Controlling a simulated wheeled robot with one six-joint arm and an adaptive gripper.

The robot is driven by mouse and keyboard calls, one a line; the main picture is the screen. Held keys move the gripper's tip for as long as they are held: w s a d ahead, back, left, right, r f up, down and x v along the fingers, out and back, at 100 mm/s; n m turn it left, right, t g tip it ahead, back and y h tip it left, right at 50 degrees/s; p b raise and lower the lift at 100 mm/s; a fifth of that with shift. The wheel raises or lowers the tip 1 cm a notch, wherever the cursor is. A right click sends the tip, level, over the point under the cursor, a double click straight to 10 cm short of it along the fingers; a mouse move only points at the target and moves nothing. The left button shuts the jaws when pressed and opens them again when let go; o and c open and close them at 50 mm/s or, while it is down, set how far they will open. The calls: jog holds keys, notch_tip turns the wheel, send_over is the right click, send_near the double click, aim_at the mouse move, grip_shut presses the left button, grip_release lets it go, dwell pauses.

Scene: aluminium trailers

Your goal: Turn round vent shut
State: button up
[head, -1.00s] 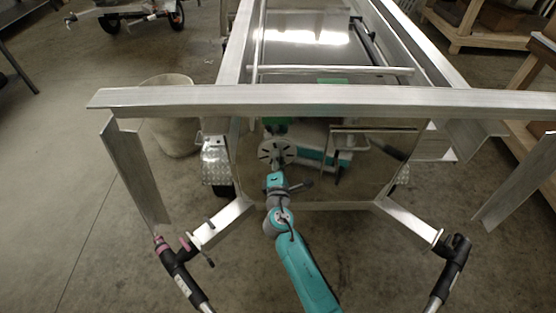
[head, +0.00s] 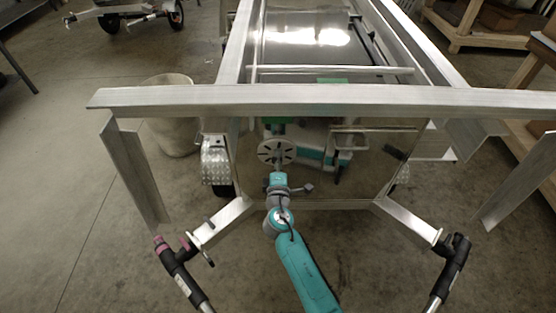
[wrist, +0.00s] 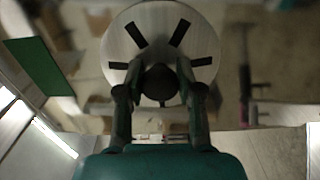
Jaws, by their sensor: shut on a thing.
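The round vent (head: 276,151) is a silver disc with dark radial slots on the shiny front panel of the trailer. In the wrist view the vent (wrist: 205,38) fills the upper middle, with several dark slots and a dark round knob (wrist: 160,84) at its centre. My gripper (wrist: 159,70) has one finger on each side of the knob and is shut on it. The lower part of the disc is hidden behind the knob and fingers. In the head view my gripper (head: 277,166) is small, just below the disc's centre.
An aluminium crossbar (head: 330,100) runs above my arm. Angled frame legs with black-ended bars stand at left and right. A pale bucket (head: 172,130) stands behind on the left. The shiny panel (head: 365,180) mirrors surroundings. Bare floor lies left.

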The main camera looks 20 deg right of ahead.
jog(key=o, duration=1.1)
jog(key=shift+o, duration=0.2)
jog(key=v, duration=1.2)
